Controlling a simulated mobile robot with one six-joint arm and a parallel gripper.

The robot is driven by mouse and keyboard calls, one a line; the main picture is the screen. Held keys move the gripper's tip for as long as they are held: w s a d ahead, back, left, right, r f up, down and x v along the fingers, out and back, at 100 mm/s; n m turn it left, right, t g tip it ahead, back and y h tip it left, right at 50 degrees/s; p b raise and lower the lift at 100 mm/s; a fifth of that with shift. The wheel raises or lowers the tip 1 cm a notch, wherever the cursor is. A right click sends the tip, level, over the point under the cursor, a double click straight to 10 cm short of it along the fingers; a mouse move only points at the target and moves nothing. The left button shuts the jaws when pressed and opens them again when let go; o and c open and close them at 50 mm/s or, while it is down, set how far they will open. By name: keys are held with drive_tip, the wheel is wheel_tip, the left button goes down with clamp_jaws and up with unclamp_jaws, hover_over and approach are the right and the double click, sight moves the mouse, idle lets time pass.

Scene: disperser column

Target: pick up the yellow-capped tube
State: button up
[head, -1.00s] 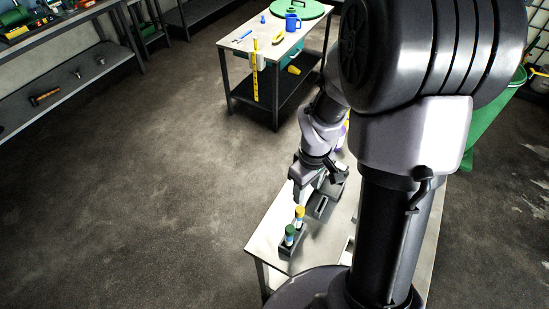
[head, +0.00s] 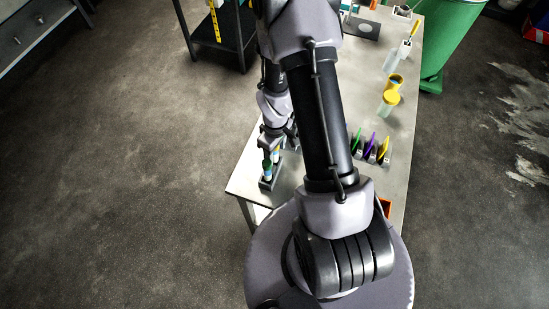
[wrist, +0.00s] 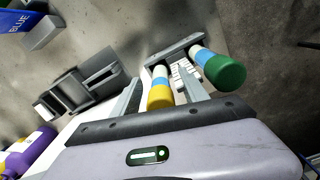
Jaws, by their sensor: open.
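The yellow-capped tube (wrist: 160,92) stands in a small dark rack (wrist: 160,53) and lies between the fingers of my gripper (wrist: 161,80) in the wrist view. The fingers are open, one on each side of its yellow cap, and a gap shows at least on the right. A green-capped tube (wrist: 222,70) with a blue band is in the same rack, just right of the right finger. In the head view, my gripper (head: 271,143) is right over the rack (head: 267,186) at the table's left corner. The green-capped tube (head: 267,168) shows there; the yellow cap is mostly hidden.
A grey slotted block (wrist: 97,78) and a purple bottle (wrist: 30,148) lie left of my gripper. On the table (head: 404,150), several coloured upright pieces (head: 371,147) and yellow-lidded containers (head: 388,101) stand right of my arm. A green bin (head: 448,45) stands behind.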

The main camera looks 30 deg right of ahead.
drive_tip(key=shift+c, duration=0.4)
drive_tip(key=shift+r, duration=0.1)
clamp_jaws()
idle(0.8)
